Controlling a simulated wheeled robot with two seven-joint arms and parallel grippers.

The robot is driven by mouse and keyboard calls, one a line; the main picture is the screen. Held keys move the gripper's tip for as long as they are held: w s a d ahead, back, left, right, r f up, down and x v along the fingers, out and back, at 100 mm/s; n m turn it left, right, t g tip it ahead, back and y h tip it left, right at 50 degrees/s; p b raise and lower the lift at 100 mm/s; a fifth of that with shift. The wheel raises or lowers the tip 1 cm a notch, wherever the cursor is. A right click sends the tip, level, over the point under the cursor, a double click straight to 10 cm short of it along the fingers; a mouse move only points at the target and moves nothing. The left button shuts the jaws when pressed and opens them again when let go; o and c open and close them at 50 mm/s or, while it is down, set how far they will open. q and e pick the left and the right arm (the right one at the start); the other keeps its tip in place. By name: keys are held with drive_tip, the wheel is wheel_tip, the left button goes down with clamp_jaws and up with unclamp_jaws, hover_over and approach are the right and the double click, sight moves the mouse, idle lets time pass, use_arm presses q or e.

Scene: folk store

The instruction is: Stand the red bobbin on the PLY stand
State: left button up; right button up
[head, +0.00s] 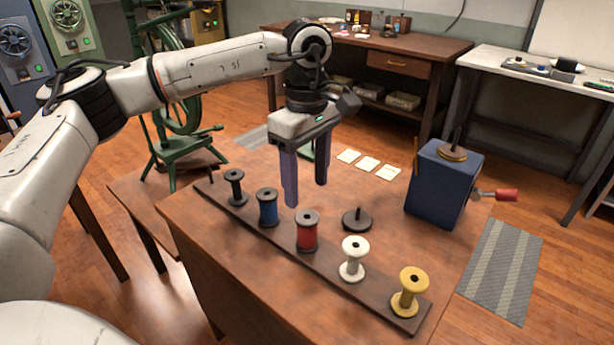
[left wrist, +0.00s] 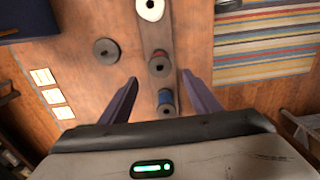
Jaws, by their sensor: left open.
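The red bobbin (head: 307,231), with dark ends, stands upright in a row of bobbins on a long dark board (head: 330,268). In the left wrist view it shows end-on (left wrist: 160,64). A small round black stand with a short peg (head: 357,219) is on the table right of it and also shows in the left wrist view (left wrist: 106,51). I cannot read a PLY label on it. My left gripper (head: 306,194) is open and empty, pointing down above the row near the red and blue bobbins. My right gripper is not in view.
The blue bobbin (head: 268,207) and white bobbin (head: 352,259) flank the red one. A yellow bobbin (head: 409,292) and a dark bobbin (head: 235,187) stand further out. A blue box with a peg and red-handled crank (head: 441,185) and several cards (head: 367,164) are beyond.

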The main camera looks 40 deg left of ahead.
sight(307, 212)
use_arm(q)
wheel_tip(307, 212, down, 8)
drive_tip(key=b, duration=0.4)
drive_tip(key=shift+r, duration=0.2)
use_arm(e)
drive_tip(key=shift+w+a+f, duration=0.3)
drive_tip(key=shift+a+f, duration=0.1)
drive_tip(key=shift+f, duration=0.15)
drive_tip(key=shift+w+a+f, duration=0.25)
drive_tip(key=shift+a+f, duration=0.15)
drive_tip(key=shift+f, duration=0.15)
use_arm(q)
drive_tip(key=shift+c, duration=0.4)
drive_tip(key=c, duration=0.6)
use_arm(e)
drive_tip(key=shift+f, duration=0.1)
use_arm(q)
drive_tip(key=shift+c, duration=0.2)
